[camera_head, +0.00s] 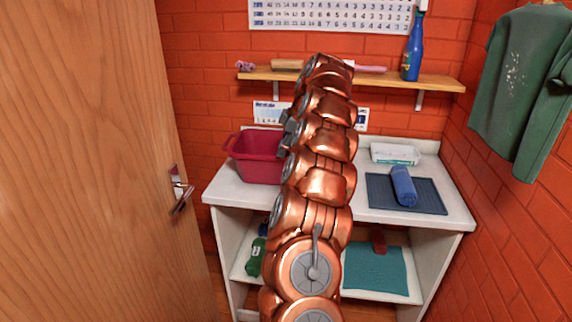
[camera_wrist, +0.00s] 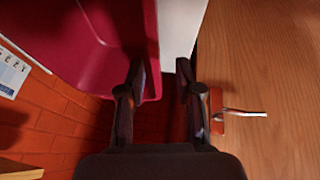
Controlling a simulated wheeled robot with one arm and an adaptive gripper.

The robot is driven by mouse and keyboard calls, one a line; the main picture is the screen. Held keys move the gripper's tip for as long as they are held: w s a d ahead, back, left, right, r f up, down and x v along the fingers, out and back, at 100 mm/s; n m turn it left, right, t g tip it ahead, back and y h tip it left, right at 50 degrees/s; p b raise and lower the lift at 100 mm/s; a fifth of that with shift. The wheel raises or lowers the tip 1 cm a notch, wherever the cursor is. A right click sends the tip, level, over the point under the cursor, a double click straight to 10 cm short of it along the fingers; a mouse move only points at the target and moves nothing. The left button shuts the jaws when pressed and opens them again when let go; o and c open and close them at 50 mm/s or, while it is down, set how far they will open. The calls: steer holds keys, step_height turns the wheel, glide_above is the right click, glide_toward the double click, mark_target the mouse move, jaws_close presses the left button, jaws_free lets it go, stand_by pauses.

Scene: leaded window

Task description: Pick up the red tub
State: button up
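The red tub (camera_head: 258,157) stands upright on the left part of the white counter, partly hidden behind my arm. It fills the upper left of the wrist view (camera_wrist: 85,45). My gripper (camera_wrist: 161,68) is open and empty, its two dark fingers apart. The left finger overlaps the tub's inner side and the right finger is beyond its outer edge, so the tub's rim shows between them. I cannot tell whether either finger touches it. In the head view my gripper cannot be made out clearly behind the arm.
A wooden door (camera_head: 90,160) stands close on the left, with a metal handle (camera_head: 181,190). A wall shelf (camera_head: 430,82) holds a blue bottle (camera_head: 413,50). On the counter's right are a blue roll (camera_head: 403,187), a dark mat (camera_head: 425,200) and a white pack (camera_head: 394,153).

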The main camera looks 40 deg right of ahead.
mark_target(280, 167)
steer(key=shift+d+p+x, duration=0.3)
steer(key=shift+p+x, duration=0.15)
steer(key=shift+x, duration=0.85)
steer(key=shift+d+p+x, duration=0.3)
steer(key=shift+p+x, duration=0.15)
steer(key=shift+x, duration=0.9)
steer(key=shift+d+p+x, duration=0.25)
steer(key=shift+p+x, duration=0.2)
steer(key=shift+x, duration=0.85)
steer(key=shift+s+f, duration=0.15)
steer(key=shift+s, duration=0.05)
steer(key=shift+c, duration=0.3)
jaws_close()
